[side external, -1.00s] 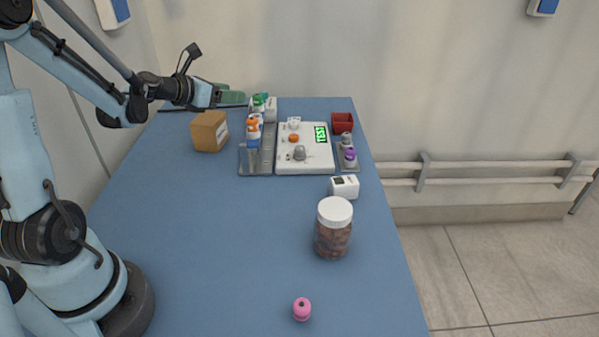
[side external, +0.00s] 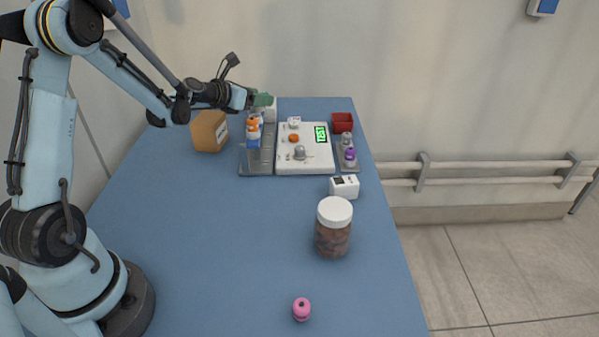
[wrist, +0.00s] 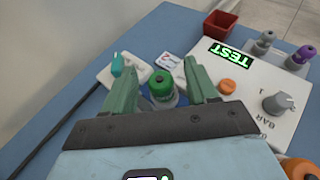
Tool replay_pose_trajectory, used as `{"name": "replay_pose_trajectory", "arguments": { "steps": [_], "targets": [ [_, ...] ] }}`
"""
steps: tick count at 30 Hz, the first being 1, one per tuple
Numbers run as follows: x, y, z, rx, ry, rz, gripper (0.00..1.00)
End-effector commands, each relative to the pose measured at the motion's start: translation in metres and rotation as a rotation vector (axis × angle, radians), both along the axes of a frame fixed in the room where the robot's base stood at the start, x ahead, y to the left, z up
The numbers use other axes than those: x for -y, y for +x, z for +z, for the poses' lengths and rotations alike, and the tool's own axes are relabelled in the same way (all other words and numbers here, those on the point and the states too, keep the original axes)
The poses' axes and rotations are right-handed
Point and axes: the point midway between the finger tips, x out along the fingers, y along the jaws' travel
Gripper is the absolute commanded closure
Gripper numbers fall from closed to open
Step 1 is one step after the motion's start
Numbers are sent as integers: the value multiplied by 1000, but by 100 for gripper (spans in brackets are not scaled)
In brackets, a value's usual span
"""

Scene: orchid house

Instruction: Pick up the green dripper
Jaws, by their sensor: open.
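The green dripper (wrist: 160,84), a small bottle with a green cap, shows in the wrist view between the two green fingers of my gripper (wrist: 159,62). The fingers are apart, one on each side of it, with a gap on both sides. Whether the tips are level with the cap or above it, I cannot tell. In the side view my gripper (side external: 263,99) is at the back of the blue table, by the tray's back left end, and hides the dripper.
Orange-capped bottles (side external: 253,132) stand on the grey tray (side external: 257,169) just in front. The white TEST panel (side external: 318,158) is to the right. A cardboard box (side external: 209,132) stands left, under my arm. A teal-topped white device (wrist: 118,66) is left of the fingers.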

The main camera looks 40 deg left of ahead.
Motion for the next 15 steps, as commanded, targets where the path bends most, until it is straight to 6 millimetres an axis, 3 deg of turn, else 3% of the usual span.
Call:
{"name": "replay_pose_trajectory", "arguments": {
  "steps": [5, 13, 15],
  "targets": [
    [1, 17, -7, 0, 0, -2, 42],
    [0, 19, -8, 0, 0, 0, 42],
    [0, 19, -8, 0, 0, -1, 50]
  ]
}}
